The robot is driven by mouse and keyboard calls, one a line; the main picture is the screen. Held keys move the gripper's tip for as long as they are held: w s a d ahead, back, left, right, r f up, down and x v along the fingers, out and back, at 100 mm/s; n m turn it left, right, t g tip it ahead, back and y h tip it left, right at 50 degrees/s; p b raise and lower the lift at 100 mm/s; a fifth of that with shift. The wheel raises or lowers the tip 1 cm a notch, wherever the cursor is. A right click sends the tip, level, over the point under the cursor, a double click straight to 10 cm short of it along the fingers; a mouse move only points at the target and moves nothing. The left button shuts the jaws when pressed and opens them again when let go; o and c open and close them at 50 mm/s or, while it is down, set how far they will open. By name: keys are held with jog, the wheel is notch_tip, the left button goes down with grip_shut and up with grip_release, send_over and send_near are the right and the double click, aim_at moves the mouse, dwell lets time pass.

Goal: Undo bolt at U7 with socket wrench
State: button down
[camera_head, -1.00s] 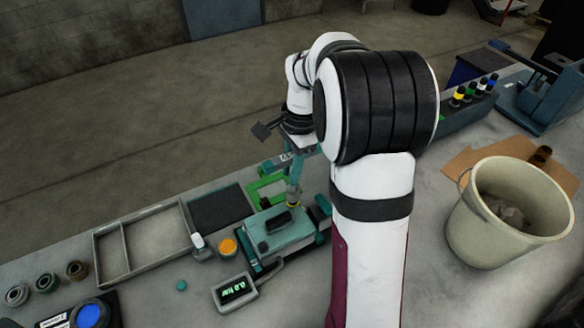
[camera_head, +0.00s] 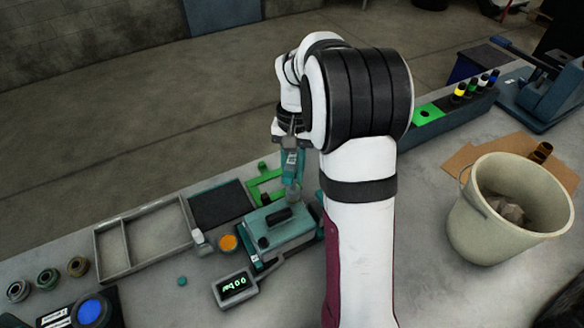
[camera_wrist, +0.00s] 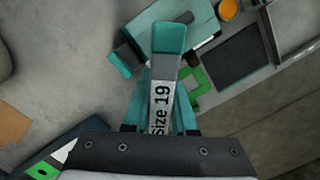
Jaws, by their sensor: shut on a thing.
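My gripper (camera_head: 291,143) is shut on the socket wrench (camera_head: 291,163), a teal tool with a white label. In the wrist view the wrench (camera_wrist: 168,45) points away from the gripper (camera_wrist: 160,127), and its label reads "Size 19". In the head view the wrench hangs nearly upright, its lower end beside the far right corner of a teal block (camera_head: 285,235) with a black handle on top. I cannot tell whether the wrench touches the block or a bolt. No U7 mark can be read, and the bolt cannot be made out.
A green frame (camera_head: 262,187) lies behind the block. A black mat (camera_head: 220,204), a grey tray (camera_head: 112,246) and an orange-topped cup (camera_head: 228,243) are left of it. A digital readout (camera_head: 235,288) is in front. A bucket (camera_head: 460,205) stands right.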

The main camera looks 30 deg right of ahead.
jog(key=n, duration=0.6)
jog(key=shift+n+h, duration=0.3)
jog(key=shift+n, duration=0.1)
jog(key=n, duration=0.3)
jog(key=shift+n+h, duration=0.3)
jog(key=shift+n, duration=0.1)
jog(key=n, duration=0.6)
jog(key=shift+d+r+h, duration=0.1)
jog(key=shift+d+h, duration=0.05)
jog(key=shift+h, duration=0.15)
jog(key=n, duration=0.6)
jog(key=shift+d+n+t, duration=0.1)
jog(key=shift+n+t, duration=0.2)
jog(key=shift+n, duration=0.1)
